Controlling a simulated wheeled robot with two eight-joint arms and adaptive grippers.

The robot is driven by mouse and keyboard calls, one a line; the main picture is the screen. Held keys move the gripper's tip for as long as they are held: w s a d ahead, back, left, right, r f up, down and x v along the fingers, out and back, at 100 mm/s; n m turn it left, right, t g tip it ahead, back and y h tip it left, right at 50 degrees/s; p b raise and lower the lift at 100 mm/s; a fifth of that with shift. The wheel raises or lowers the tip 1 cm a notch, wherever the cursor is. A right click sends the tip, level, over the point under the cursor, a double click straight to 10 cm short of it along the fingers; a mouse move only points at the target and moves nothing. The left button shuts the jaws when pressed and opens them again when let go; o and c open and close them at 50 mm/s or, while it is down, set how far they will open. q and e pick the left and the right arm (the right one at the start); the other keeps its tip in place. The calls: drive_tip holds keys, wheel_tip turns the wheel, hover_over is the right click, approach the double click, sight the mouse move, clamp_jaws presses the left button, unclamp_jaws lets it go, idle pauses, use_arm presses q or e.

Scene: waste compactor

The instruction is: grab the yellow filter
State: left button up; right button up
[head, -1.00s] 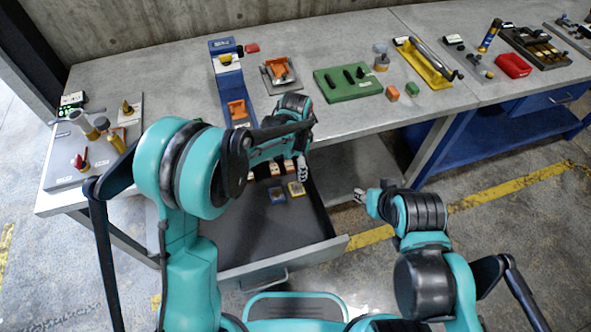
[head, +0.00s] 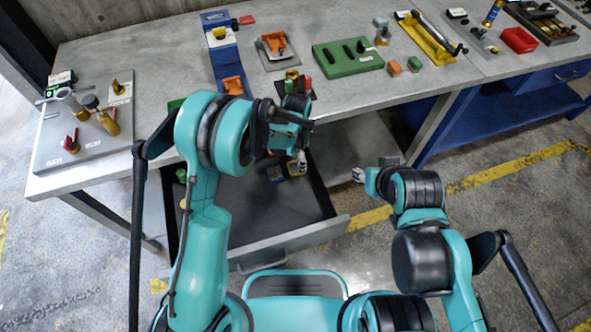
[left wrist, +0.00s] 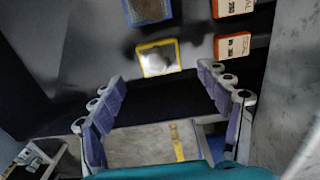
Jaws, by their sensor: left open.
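The yellow filter (left wrist: 157,57), a small square with a yellow frame and grey middle, lies flat in the open drawer in the left wrist view. In the head view my left arm and gripper largely hide it. My left gripper (left wrist: 162,105) is open, its two fingers wide apart, with nothing between them. In the left wrist view the filter shows beyond the fingertips, apart from them. My left gripper also shows over the drawer in the head view (head: 301,162). My right gripper (head: 358,175) is right of the drawer, away from the filter; its jaws are too small to judge.
A blue-framed filter (left wrist: 148,10) lies beside the yellow one. Orange-and-white boxes (left wrist: 233,47) lie to its right. The drawer (head: 290,245) is pulled out below the grey worktop (head: 180,75). The drawer's front floor is clear.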

sight(297, 165)
use_arm(q)
wheel_tip(297, 165, down, 5)
drive_tip(key=shift+f+b, duration=0.2)
drive_tip(key=shift+b, duration=0.7)
drive_tip(key=shift+r, duration=0.1)
drive_tip(key=c, duration=1.3)
